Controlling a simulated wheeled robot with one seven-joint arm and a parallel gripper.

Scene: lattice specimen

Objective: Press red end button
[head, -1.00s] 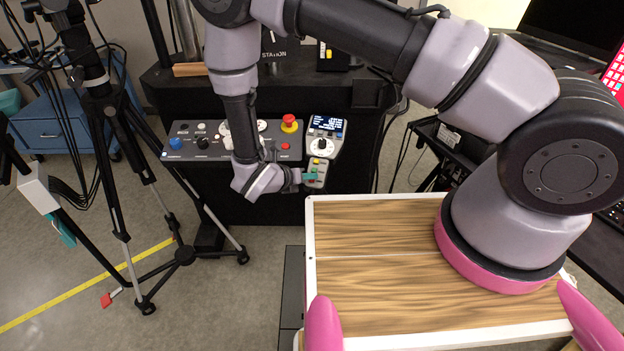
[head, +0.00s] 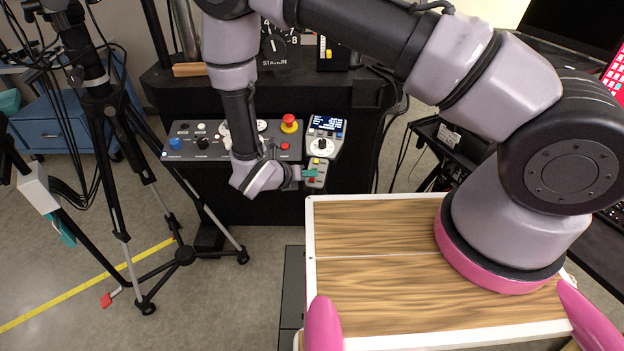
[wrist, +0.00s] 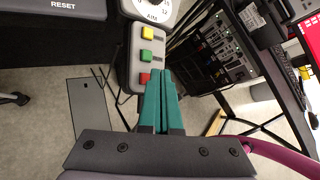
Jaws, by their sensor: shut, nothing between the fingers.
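The red button (wrist: 144,78) is the lowest of a column on a grey handheld-style panel (wrist: 128,78), below a green button (wrist: 146,56) and a yellow button (wrist: 147,33). In the head view the red button (head: 312,180) shows beside my gripper's tip. My gripper (head: 313,173) has teal fingers closed together and empty. In the wrist view the fingertips (wrist: 161,72) lie just right of the red button, which stays largely visible. I cannot tell whether they touch the panel.
A dark control panel (head: 188,150) with knobs and a red mushroom button (head: 289,123) stands left of the grey panel. A wood-topped surface (head: 390,300) is in front. A tripod (head: 180,250) stands at left.

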